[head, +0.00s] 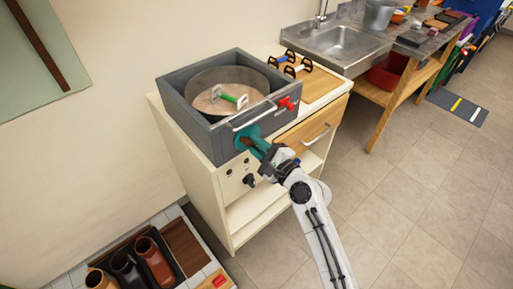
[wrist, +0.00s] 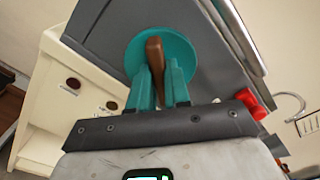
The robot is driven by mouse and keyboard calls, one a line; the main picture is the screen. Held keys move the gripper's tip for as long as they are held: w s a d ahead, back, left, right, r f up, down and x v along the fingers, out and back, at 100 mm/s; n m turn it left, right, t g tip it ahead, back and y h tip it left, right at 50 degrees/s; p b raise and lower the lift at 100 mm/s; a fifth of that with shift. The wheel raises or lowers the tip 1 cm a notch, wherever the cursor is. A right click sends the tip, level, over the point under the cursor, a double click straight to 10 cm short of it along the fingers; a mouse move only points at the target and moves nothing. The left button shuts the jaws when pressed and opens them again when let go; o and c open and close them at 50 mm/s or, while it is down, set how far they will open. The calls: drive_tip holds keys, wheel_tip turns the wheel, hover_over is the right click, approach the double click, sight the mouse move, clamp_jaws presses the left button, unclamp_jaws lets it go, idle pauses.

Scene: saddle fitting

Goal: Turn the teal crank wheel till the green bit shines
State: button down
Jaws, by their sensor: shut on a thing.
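The teal crank wheel (head: 246,136) is on the front of a grey box. In the wrist view the wheel (wrist: 188,48) is a round disc with a brown handle (wrist: 154,52) standing out from it. My gripper (head: 268,153) is at the wheel. In the wrist view its teal fingers (wrist: 158,86) stand on either side of the brown handle and are shut on it. A green piece (head: 242,102) shows on a pale handle inside the round drum in the box; I cannot tell whether it is lit.
The grey box (head: 188,108) stands on a cream cabinet (head: 208,195). A metal bar (head: 252,117) and a red part (head: 287,104) are close to the wheel. A black knob (head: 249,180) sits below it. Tiled floor (head: 385,205) is clear to the right.

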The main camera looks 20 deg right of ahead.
drive_tip(key=n+b, duration=0.2)
drive_tip(key=n, duration=0.1)
drive_tip(key=n+b, duration=0.2)
drive_tip(key=n, duration=0.2)
drive_tip(key=n+b, duration=0.2)
drive_tip(key=n, duration=0.1)
drive_tip(key=shift+a+f+n+b, duration=0.1)
drive_tip(key=shift+f+n+b, duration=0.15)
drive_tip(key=shift+n+b, duration=0.1)
idle(0.4)
drive_tip(key=c, duration=1.1)
unclamp_jaws()
drive_tip(key=shift+r, duration=0.1)
drive_tip(key=shift+s, duration=0.15)
drive_tip(key=b+v, duration=0.1)
drive_tip(key=v, duration=0.9)
drive_tip(key=shift+s+b, duration=0.3)
